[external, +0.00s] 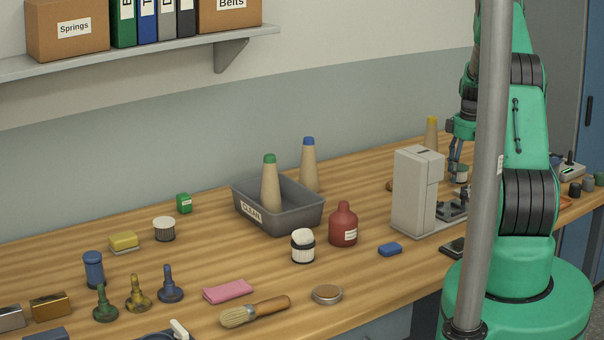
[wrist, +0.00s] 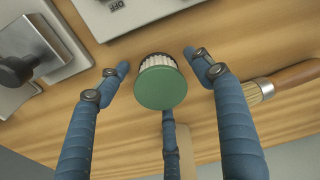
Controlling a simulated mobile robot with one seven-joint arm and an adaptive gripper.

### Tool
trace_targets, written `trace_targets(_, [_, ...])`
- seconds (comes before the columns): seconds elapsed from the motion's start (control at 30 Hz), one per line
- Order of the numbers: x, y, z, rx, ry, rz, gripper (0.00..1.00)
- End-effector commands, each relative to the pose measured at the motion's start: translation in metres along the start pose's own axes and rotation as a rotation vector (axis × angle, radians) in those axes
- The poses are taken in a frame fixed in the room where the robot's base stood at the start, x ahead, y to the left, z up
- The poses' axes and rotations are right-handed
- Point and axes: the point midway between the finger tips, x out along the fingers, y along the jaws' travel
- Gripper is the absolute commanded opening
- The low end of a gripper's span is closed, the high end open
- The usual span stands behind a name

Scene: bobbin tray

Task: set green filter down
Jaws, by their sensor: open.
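The green filter (wrist: 162,86) shows in the wrist view as a short cylinder with a green round face, pale pleated sides and a dark rim. It seems to stand on the wooden table. In the external view a small pale cylinder below my gripper (external: 461,173) appears to be it, partly hidden by the pole. My gripper (wrist: 160,78) is open. Its blue fingers are spread around the filter, with gaps at left and right; one finger shows below it, and I cannot tell whether that one touches. In the external view my gripper (external: 456,158) points down behind the grey machine.
The grey machine (external: 411,195) stands in front of my gripper. A tan cone with a yellow tip (external: 431,132) stands behind it. In the wrist view a brush (wrist: 285,82) lies right, a grey-white device (wrist: 120,20) is above, and a dark-knobbed metal thing (wrist: 25,58) is left.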

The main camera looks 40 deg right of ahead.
Motion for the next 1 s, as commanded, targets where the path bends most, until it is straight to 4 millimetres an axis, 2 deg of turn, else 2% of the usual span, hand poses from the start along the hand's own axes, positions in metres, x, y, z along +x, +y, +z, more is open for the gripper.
trace_targets(0.27, [-0.019,0.001,-0.001,0.0,0.001,0.002,0.66])
trace_targets(0.8, [-0.102,0.001,-0.001,0.0,0.001,0.001,0.66])
trace_targets(1.0, [-0.118,0.0,0.0,0.0,0.0,0.0,0.66])
